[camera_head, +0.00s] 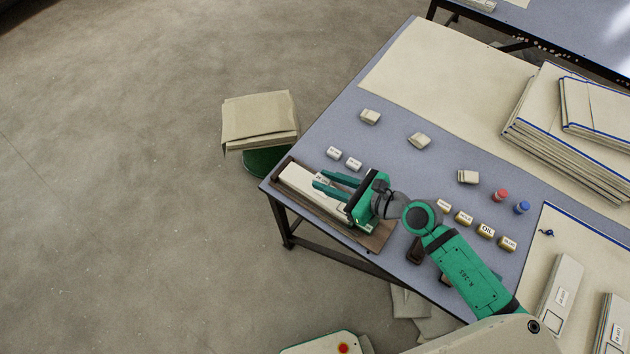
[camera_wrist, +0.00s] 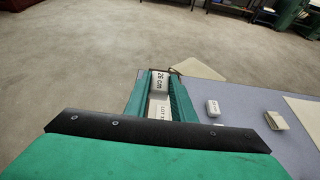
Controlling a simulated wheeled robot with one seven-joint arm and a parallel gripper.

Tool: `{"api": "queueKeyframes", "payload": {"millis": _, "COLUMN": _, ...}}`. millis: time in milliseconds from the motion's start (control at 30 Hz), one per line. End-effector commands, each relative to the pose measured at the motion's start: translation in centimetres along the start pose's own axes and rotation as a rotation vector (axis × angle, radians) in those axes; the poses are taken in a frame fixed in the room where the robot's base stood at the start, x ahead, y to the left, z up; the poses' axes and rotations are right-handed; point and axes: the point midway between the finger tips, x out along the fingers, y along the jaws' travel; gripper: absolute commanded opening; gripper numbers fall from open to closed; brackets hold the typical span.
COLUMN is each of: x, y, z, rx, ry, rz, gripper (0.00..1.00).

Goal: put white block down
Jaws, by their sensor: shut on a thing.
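The white block (camera_head: 298,179) is long and pale with printed labels. It lies along the brown wooden tray (camera_head: 376,239) at the table's left corner; whether it touches the tray floor cannot be told. My gripper (camera_head: 322,180) reaches in from the right, its green fingers over the tray, and is shut on the white block. In the wrist view the white block (camera_wrist: 160,84) shows between the two fingers, with a "26 cm" label facing up. My gripper's palm and fingers hide part of the block and tray.
Two small white labelled blocks (camera_head: 343,158) stand just behind the tray. Several beige packets (camera_head: 419,140), a red bottle (camera_head: 501,195) and a blue bottle (camera_head: 522,207) stand farther right. A box-topped green stool (camera_head: 262,120) is beside the table.

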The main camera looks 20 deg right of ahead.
Motion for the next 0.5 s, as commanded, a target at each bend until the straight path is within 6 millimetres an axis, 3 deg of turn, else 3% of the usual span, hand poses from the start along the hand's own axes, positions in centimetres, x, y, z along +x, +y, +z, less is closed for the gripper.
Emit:
{"api": "queueKeyframes", "payload": {"millis": 33, "x": 1.3, "y": -0.3, "z": 0.0, "rx": -0.002, "ry": -0.001, "rz": 0.004, "gripper": 0.01}}
{"api": "queueKeyframes", "payload": {"millis": 233, "x": 4.8, "y": -1.3, "z": -2.1, "rx": 0.001, "ry": -0.002, "rz": 0.001, "gripper": 0.01}}
{"api": "queueKeyframes", "payload": {"millis": 500, "x": 6.8, "y": -1.8, "z": -3.3, "rx": -0.001, "ry": -0.001, "rz": 0.002, "gripper": 0.01}}
